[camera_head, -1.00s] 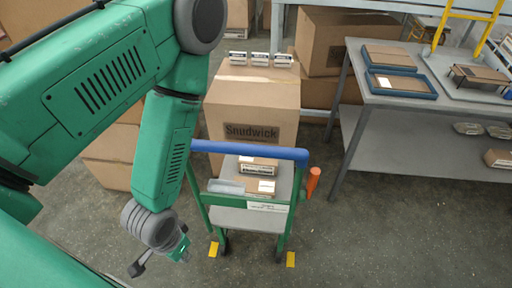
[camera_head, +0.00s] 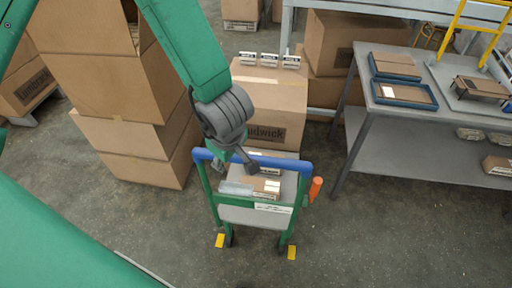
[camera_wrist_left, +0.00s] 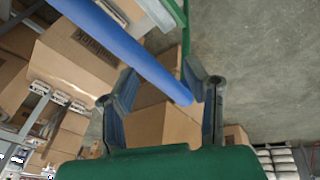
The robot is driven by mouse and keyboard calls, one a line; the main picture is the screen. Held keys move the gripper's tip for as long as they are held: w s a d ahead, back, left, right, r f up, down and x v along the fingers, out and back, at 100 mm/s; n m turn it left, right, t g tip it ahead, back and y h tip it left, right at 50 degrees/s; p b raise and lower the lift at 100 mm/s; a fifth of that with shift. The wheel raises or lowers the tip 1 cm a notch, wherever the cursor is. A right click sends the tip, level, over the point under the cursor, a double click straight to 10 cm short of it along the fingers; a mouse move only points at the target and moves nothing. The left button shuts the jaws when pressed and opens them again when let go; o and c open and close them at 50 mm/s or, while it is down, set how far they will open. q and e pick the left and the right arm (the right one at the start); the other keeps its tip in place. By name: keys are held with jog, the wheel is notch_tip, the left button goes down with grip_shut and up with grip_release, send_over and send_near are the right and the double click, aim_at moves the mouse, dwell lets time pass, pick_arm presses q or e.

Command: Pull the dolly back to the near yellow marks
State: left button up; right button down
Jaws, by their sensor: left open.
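The dolly (camera_head: 257,214) has a green frame, a blue handle bar (camera_head: 292,164) and an orange grip (camera_head: 315,189). It stands upright on the floor with small boxes (camera_head: 262,188) on it. My left gripper (camera_head: 236,165) is open at the left-middle part of the blue bar. In the left wrist view, the bar (camera_wrist_left: 130,48) slants across toward the space between the open fingers (camera_wrist_left: 165,92); contact cannot be told. My right gripper is not in view.
A large carton (camera_head: 272,98) with label holders on top stands behind the dolly. Stacked cartons (camera_head: 115,75) are at the left. A grey table (camera_head: 400,110) with blue trays (camera_head: 402,92) stands at the right. The floor in front of the dolly is clear.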

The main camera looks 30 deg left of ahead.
aim_at(256, 158)
pick_arm(q)
jog(key=w+d+r+n+h, duration=0.25)
jog(key=d+r+n, duration=0.25)
jog(key=r, duration=0.4)
jog(key=shift+y, duration=0.45)
jog(key=b+x, duration=0.2)
jog(key=x, duration=1.1)
jog(key=shift+f+b, duration=0.3)
jog(key=shift+d+f, duration=0.1)
jog(key=shift+g, duration=0.3)
grip_shut()
